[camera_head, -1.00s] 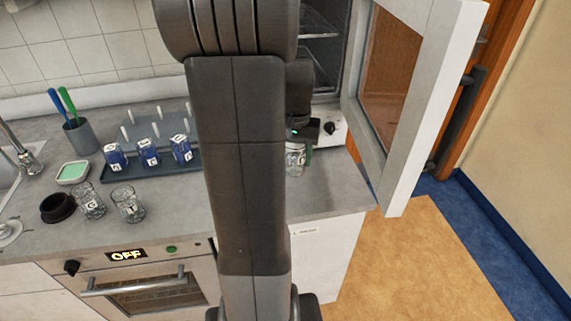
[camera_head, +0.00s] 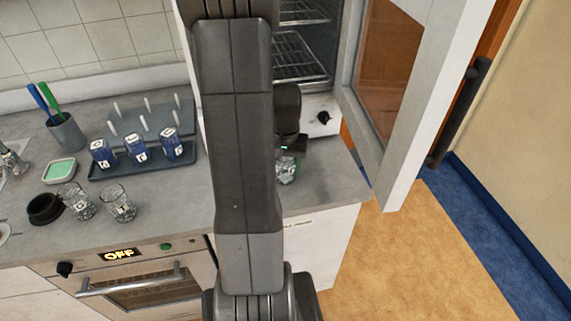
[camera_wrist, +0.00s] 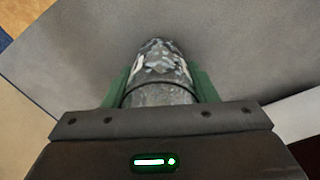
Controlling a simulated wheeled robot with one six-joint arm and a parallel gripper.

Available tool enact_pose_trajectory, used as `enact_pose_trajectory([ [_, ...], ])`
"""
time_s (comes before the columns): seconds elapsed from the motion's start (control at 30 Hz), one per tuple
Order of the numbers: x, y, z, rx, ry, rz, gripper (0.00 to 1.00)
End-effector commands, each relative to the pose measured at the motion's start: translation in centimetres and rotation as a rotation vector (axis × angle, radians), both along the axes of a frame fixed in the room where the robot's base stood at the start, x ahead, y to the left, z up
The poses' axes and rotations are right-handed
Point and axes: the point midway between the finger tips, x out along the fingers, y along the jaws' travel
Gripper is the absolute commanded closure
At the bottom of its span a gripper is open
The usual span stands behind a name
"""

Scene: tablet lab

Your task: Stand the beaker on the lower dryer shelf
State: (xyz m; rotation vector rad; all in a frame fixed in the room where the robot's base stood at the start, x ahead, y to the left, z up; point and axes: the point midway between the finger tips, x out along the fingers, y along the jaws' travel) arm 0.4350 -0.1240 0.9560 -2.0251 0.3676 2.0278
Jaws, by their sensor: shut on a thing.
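My gripper (camera_wrist: 160,95) is shut on a clear glass beaker (camera_wrist: 158,68), with a green finger on each side of it in the wrist view. A pale label shows on the beaker. In the head view the held beaker (camera_head: 286,172) is near the counter's right end, in front of the dryer, partly hidden by my gripper (camera_head: 287,158). I cannot tell whether its base touches the counter. The dryer (camera_head: 318,118) stands open. Its lower wire shelf (camera_head: 300,73) and upper wire shelf (camera_head: 302,12) show to the right of my arm, which hides their left part.
The open dryer door (camera_head: 385,165) juts out at the right. Two glass beakers (camera_head: 118,204) stand left on the counter (camera_head: 190,205), near a black ring (camera_head: 44,209) and a green sponge dish (camera_head: 58,170). The oven (camera_head: 140,295) reads OFF.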

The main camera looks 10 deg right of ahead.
Motion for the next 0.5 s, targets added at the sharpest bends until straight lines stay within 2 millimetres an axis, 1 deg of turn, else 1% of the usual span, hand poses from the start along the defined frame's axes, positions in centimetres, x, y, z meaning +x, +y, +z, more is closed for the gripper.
enact_pose_trajectory([
  [0.27, 0.01, 0.0, -0.18, 0.0, 0.0, 0.0, 0.72],
  [0.37, 0.01, 0.0, -0.55, 0.0, 0.0, 0.0, 0.72],
  [0.4, 0.0, 0.0, -0.57, 0.0, 0.0, 0.0, 0.46],
  [0.47, 0.0, 0.0, -0.46, 0.0, 0.0, 0.0, 0.34],
  [0.5, 0.0, 0.0, -0.45, 0.0, 0.0, 0.0, 0.27],
])
